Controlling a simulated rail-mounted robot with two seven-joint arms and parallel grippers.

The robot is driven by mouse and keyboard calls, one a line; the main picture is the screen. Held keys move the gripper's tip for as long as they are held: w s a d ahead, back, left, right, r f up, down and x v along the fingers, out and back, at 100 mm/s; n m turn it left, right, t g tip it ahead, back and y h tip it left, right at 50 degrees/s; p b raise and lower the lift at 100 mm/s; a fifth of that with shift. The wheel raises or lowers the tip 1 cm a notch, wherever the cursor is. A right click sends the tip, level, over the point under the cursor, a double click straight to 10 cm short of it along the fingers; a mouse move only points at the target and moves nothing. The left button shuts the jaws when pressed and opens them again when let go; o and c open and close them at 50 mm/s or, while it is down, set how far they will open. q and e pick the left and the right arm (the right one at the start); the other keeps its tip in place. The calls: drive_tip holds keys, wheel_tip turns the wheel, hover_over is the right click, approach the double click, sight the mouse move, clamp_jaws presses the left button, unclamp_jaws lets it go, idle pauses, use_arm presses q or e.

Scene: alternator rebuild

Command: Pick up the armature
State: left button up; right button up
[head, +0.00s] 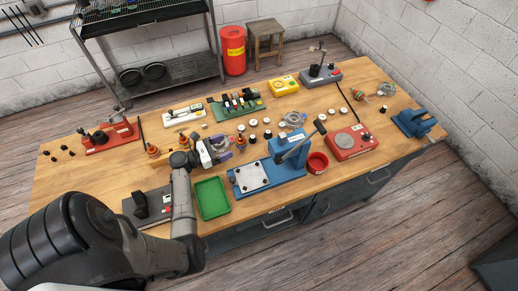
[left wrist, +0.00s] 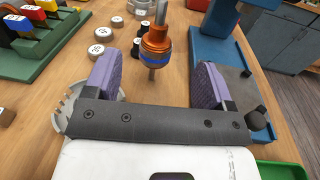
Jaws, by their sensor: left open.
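The armature, an orange-copper body with a blue band and a thin steel shaft, stands upright in the left wrist view (left wrist: 156,45). It shows small in the head view (head: 241,142), just right of the gripper. My left gripper (left wrist: 152,85) is open, with its purple fingers on either side of the armature's line and the armature a little beyond them. In the head view my left gripper (head: 222,149) is low over the middle of the bench. Whether the fingers touch anything is unclear. My right gripper is not in view.
A blue press (head: 290,160) stands right of the armature. A green tray (head: 212,198) lies in front. A silver toothed housing (left wrist: 72,103) is partly hidden behind the left finger. Several small labelled discs (left wrist: 97,51) lie nearby. Two orange-topped parts stand left of my gripper.

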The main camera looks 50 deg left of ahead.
sight(238, 140)
use_arm(q)
drive_tip(key=shift+w+f+n, duration=0.1)
drive_tip(key=shift+w+n, duration=0.2)
drive_tip(key=shift+w, duration=0.35)
drive_tip(key=shift+w+d, duration=0.2)
drive_tip(key=shift+w, duration=1.4)
drive_tip(key=shift+w+d, duration=0.2)
drive_tip(key=shift+w, duration=1.35)
